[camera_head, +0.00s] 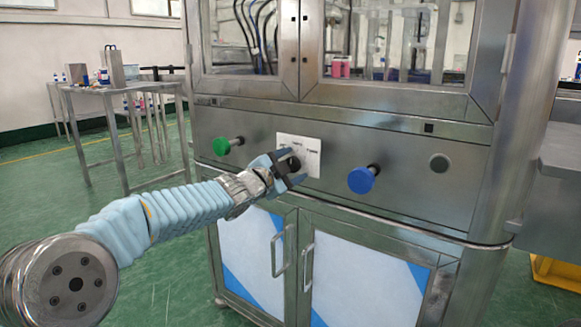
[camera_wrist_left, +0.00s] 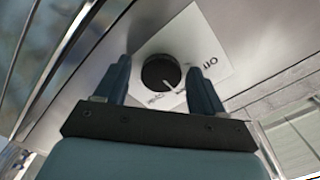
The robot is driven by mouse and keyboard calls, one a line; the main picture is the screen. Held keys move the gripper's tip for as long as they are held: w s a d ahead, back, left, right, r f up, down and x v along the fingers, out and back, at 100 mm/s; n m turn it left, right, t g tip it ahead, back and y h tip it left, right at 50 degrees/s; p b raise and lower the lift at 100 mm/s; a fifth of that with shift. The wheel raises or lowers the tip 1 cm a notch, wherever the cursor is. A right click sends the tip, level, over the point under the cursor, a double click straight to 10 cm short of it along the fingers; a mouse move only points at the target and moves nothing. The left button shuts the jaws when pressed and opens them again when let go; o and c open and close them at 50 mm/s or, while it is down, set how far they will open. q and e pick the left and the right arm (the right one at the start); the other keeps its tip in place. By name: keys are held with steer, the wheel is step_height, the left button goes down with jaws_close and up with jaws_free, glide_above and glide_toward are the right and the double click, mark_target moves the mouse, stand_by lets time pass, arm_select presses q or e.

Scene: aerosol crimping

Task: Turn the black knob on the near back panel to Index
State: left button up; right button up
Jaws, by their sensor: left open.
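The black knob (camera_wrist_left: 158,72) is round and sits on a white label plate (camera_wrist_left: 207,45) on the steel panel. Its white pointer line points down and slightly right in the left wrist view, toward small lettering partly too small to read. Lettering like "Off" stands at the plate's right. My left gripper (camera_wrist_left: 157,66) is open, one finger on each side of the knob, with gaps visible. In the head view the gripper (camera_head: 287,166) is at the label plate (camera_head: 312,153) and partly covers the knob. My right gripper is not in view.
On the same panel, a green knob (camera_head: 222,146) is left of the plate and a blue knob (camera_head: 362,180) is right of it. Cabinet doors with handles (camera_head: 308,268) are below, glass doors above. A metal table (camera_head: 120,90) stands at left; green floor between is clear.

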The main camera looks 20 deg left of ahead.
arm_select(q)
steer(key=shift+s, duration=0.1)
steer(key=v, duration=1.3)
steer(key=shift+s, duration=0.3)
steer(key=shift+a, duration=0.1)
